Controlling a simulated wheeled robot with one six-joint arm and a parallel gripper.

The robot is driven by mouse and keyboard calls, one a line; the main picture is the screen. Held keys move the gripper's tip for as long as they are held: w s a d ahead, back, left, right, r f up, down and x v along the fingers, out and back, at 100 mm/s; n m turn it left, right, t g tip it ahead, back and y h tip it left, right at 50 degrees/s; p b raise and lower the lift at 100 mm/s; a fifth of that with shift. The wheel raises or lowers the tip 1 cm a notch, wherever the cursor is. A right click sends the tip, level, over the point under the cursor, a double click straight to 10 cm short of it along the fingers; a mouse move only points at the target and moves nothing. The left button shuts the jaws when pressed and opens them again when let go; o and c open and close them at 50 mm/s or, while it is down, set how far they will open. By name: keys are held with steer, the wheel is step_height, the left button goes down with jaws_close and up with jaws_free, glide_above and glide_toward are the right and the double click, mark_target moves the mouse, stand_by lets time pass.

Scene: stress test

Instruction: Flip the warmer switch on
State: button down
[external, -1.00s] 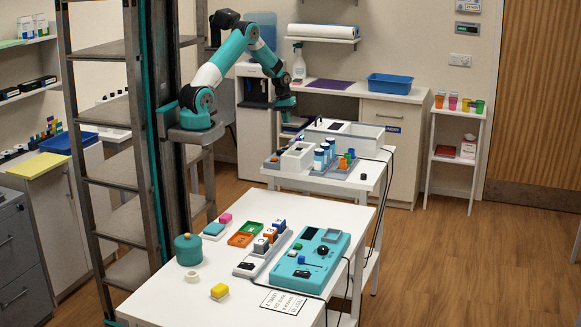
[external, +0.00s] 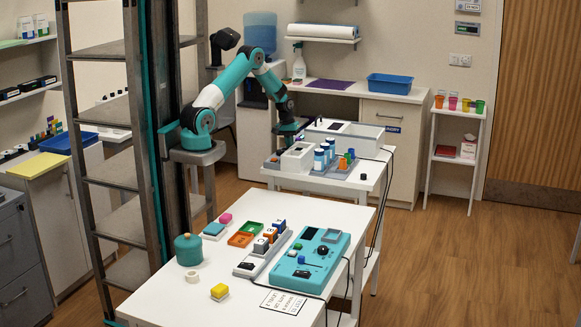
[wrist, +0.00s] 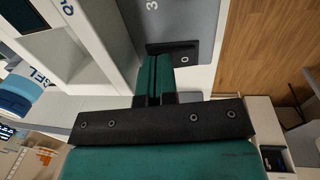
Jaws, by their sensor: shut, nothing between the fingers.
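In the external view my gripper (external: 288,131) is low over the back table, at the left end of a long white box (external: 362,140) and behind a smaller white box (external: 293,163). In the wrist view the teal fingers of my gripper (wrist: 154,62) are together and empty. Their tips are at a small black plate with a round mark (wrist: 185,59), which looks like the switch plate. The fingers cover part of it. Whether they touch it, and which way the switch is set, I cannot tell. A grey face (wrist: 193,22) lies beside the plate.
In the wrist view a white box wall (wrist: 115,35) and a blue-labelled gel bottle (wrist: 22,88) are close on the left. Blue-and-white bottles (external: 319,160) stand on the back table. The front table holds a teal console (external: 318,268). Wood floor lies right.

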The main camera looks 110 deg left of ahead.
steer(key=shift+w+f, duration=0.15)
steer(key=shift+f, duration=0.15)
steer(key=shift+s, duration=0.2)
steer(key=shift+s+r, duration=0.25)
steer(key=shift+s, duration=0.45)
step_height(320, 180, up, 14)
steer(key=s+p, duration=0.2)
steer(key=p, duration=0.8)
steer(key=shift+f, duration=0.1)
